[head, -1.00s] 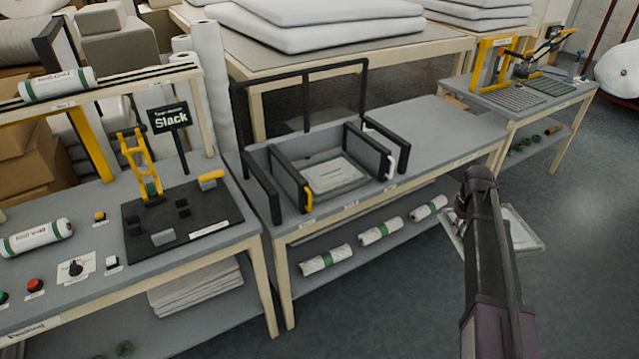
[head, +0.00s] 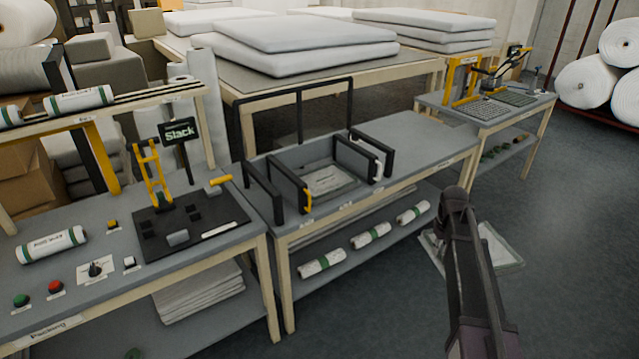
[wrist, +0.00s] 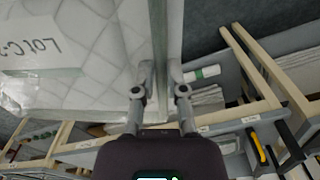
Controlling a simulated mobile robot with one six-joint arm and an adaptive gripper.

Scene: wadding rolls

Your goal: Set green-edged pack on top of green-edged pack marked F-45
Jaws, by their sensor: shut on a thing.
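In the wrist view, my gripper (wrist: 161,92) is shut on the edge of a pale quilted pack (wrist: 105,65) with a green strip along its edge. Its label shows upside down and reads something like "LOT C-2", partly cut off. In the head view this pack (head: 504,247) shows low at the right, partly behind my arm, which hides the gripper there. Another flat pack (head: 332,181) lies in the grey tray between black upright frames on the middle bench. Its label is too small to read, so I cannot tell if it is F-45.
The middle bench (head: 415,145) has free room right of the frames. Black uprights and a tall black hoop (head: 300,90) stand around the tray. A control bench with a "Slack" sign (head: 180,131) is at left. Green-banded rolls (head: 370,236) lie on the lower shelf. Open floor lies at right.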

